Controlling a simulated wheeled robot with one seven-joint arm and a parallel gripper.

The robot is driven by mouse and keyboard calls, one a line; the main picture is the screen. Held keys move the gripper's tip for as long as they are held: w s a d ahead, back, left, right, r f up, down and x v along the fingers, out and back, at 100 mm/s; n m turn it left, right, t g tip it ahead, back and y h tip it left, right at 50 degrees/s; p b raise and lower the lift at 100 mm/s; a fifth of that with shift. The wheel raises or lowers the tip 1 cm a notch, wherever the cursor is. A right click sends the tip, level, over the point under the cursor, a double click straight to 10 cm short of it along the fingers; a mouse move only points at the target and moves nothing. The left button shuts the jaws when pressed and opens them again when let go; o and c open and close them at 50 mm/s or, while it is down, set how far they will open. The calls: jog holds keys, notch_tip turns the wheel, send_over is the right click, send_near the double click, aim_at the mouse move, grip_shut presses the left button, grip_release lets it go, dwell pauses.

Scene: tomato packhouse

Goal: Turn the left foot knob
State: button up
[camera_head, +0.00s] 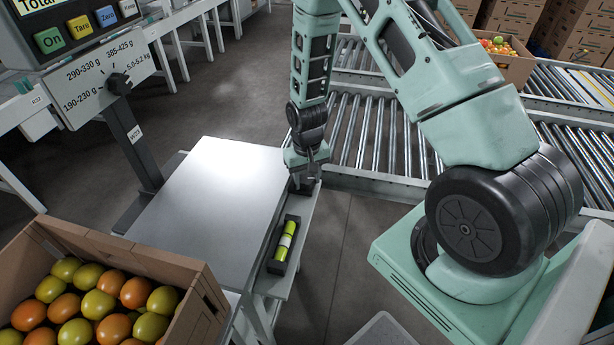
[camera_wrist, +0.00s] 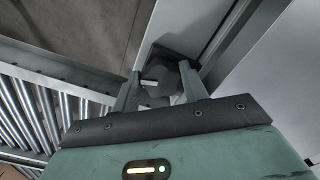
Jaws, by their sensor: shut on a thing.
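The weighing scale has a flat pale plate (camera_head: 215,190) on its stand, left of centre in the head view. My gripper (camera_head: 306,180) points down at the plate's far right corner. In the wrist view, my gripper (camera_wrist: 160,82) has its two fingers on either side of a dark grey round foot knob (camera_wrist: 160,76) with a short white mark. The fingers are shut on it. In the head view the knob is mostly hidden by my gripper.
A black holder (camera_head: 277,265) with a yellow-green tube (camera_head: 286,238) sits on the ledge right of the plate. A tomato box (camera_head: 135,258) stands at front left. The display post (camera_head: 133,140) rises at left. A roller conveyor (camera_head: 380,135) runs behind my arm.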

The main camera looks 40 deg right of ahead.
dwell(0.3)
jog(key=o, duration=1)
jog(key=shift+w+a, duration=0.1)
jog(key=shift+a, duration=0.05)
